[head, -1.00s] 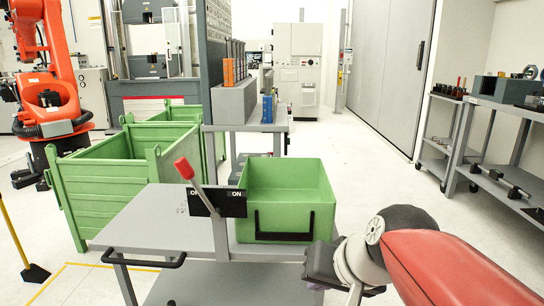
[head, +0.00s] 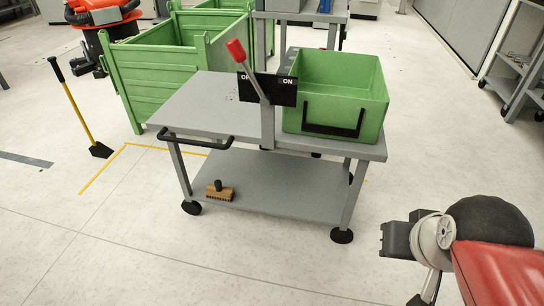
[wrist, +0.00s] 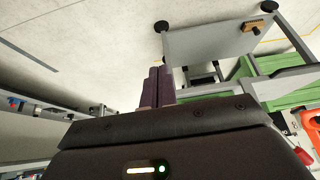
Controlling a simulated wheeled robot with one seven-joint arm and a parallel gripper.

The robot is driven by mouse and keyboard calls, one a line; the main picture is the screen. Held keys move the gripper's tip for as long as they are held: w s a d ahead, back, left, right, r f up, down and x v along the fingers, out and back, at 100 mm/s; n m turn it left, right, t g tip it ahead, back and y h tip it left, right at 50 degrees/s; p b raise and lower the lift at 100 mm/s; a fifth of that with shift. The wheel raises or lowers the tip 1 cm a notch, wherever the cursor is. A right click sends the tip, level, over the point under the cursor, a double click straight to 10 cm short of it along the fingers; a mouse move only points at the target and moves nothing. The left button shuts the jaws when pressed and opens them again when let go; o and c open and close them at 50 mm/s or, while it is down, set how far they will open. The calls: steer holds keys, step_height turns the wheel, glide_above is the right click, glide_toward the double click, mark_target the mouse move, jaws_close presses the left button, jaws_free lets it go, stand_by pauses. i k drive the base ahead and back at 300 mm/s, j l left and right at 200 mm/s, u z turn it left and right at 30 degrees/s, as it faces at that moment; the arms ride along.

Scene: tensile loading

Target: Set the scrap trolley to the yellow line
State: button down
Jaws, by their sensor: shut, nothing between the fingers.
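The scrap trolley is a grey two-shelf cart (head: 190,103) on black wheels, in the middle of the head view. A green bin (head: 345,80) with a black handle stands on its right end. A lever with a red knob (head: 236,50) rises beside an ON sign, and a black push handle (head: 195,141) is at the left end. A yellow line (head: 102,168) on the floor runs to the left of and behind the trolley. My gripper (wrist: 157,87) shows purple fingers, shut and empty, in the wrist view. In the head view it is at the lower right, apart from the trolley.
A wooden brush (head: 220,193) lies on the lower shelf. Large green crates (head: 150,85) stand behind the trolley. A yellow-handled floor tool (head: 75,110) stands at left. Grey shelving (head: 522,80) is at the far right. The floor in front is clear.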

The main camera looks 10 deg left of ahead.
mark_target(334, 103)
steer(key=i+u, duration=0.35)
steer(key=i+l+u, duration=0.1)
steer(key=i+u, duration=0.25)
